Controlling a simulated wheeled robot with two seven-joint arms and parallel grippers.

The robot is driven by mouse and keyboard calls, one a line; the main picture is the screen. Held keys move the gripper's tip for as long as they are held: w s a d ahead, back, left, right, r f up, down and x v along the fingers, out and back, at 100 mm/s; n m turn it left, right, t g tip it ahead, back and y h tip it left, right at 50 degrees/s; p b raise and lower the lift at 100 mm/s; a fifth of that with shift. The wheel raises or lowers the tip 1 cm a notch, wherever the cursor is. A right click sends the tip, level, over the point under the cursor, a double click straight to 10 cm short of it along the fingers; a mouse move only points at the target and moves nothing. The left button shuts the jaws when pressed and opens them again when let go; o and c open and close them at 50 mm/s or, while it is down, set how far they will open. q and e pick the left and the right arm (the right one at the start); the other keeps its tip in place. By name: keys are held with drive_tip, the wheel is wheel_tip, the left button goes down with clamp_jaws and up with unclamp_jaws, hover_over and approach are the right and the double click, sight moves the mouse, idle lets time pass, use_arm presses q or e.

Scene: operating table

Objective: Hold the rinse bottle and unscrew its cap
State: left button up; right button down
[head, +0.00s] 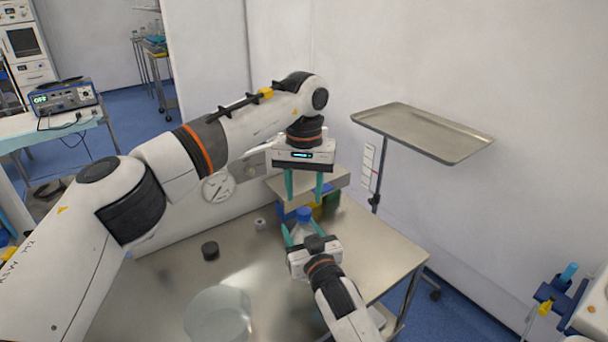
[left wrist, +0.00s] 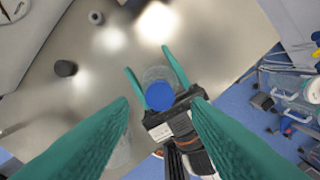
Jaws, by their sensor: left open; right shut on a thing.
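The rinse bottle (head: 301,229) stands on the steel table with its blue cap (head: 304,214) on top. My right gripper (head: 300,238) is shut on the bottle's body from the front, its teal fingers on either side. My left gripper (head: 304,190) points down above the cap, open and empty, with a gap between fingertips and cap. In the left wrist view the blue cap (left wrist: 159,96) shows from above, between and beyond the open left fingers (left wrist: 160,105). The bottle's lower part is hidden by the right gripper in the head view.
The steel table (head: 150,290) also holds a black round piece (head: 210,251), a small grey ring (head: 260,223) and a clear round dish (head: 217,314). A tray on a stand (head: 425,130) is at right.

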sight(304, 210)
use_arm(q)
drive_tip(key=shift+f, duration=2.1)
drive_tip(key=shift+c, duration=0.3)
